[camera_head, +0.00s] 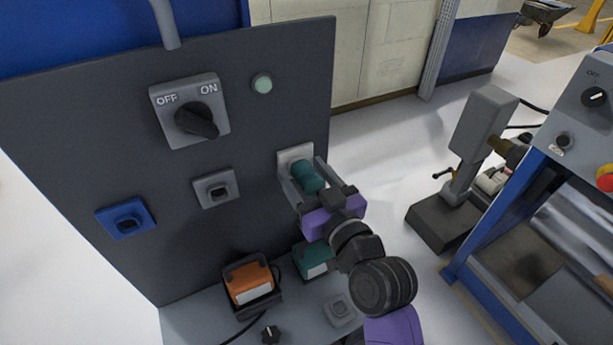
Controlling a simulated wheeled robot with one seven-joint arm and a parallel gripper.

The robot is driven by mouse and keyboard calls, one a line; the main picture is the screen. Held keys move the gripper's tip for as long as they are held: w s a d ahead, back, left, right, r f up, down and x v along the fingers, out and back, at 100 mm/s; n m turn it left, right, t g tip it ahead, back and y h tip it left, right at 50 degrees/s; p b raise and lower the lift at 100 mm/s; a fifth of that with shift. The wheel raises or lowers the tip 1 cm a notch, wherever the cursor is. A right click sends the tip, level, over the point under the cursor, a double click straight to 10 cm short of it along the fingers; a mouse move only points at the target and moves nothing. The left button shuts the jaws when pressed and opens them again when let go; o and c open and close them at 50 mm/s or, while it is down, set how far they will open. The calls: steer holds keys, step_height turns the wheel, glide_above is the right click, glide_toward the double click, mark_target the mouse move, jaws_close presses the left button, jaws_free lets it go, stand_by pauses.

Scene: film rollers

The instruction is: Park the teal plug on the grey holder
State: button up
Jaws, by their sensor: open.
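The teal plug (308,177) sits at a pale square plate (293,153) on the right part of the dark panel. My gripper (305,181) is open, with one finger on each side of the plug; I cannot tell whether they touch it. A grey square fitting with a dark opening (215,188) is on the panel left of the plug and looks empty. Another grey square fitting (340,309) lies on the ledge below my arm. I cannot tell from looks alone which one is the grey holder.
The dark panel (90,160) also bears a blue fitting (125,218), an OFF/ON rotary switch (193,115) and a pale green button (262,83). An orange box (249,285) and a teal box (313,259) stand below. A blue-framed machine (492,220) stands at right.

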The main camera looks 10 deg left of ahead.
mark_target(317, 193)
jaws_close()
stand_by(0.4)
steer(key=shift+d, duration=0.1)
steer(key=shift+v, duration=2.95)
